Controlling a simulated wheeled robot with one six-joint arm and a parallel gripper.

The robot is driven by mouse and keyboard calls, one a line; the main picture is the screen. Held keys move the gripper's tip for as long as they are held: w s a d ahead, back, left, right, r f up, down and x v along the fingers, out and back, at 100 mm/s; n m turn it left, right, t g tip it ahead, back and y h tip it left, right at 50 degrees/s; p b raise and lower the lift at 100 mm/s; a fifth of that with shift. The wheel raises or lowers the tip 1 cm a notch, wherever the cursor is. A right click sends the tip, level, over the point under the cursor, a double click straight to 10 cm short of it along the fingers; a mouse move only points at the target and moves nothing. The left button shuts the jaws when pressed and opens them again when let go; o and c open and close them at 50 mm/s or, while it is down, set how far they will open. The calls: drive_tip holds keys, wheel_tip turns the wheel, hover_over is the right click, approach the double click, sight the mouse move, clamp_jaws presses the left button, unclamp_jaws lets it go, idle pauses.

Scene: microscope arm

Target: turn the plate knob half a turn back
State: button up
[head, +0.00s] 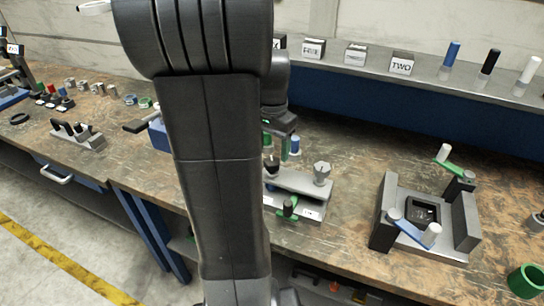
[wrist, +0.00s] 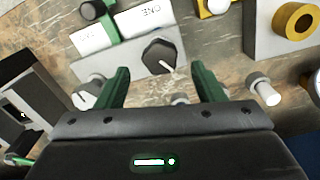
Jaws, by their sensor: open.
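A grey fixture plate (head: 300,181) sits on the bench just right of my arm. It carries a black faceted knob (wrist: 158,56) with a pale pointer line and a grey knob (wrist: 88,92) with a white mark. I cannot tell by label which is the plate knob. In the head view the black knob (head: 271,167) is at the plate's left and the grey knob (head: 322,171) at its right. My gripper (wrist: 160,70) is open, its green fingers on either side of the black knob in the picture, with no contact visible. In the head view my gripper (head: 280,147) is above the plate's left end.
A grey cradle with blue and green levers (head: 462,228) is to the right. Bare bench lies between them.

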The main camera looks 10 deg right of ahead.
sight(272, 160)
drive_tip(key=shift+f, duration=1.85)
drive_tip(key=c, duration=1)
drive_tip(key=shift+m+p, duration=0.4)
drive_tip(key=shift+m, duration=2.5)
drive_tip(key=shift+w+r, duration=0.1)
drive_tip(key=o, duration=1)
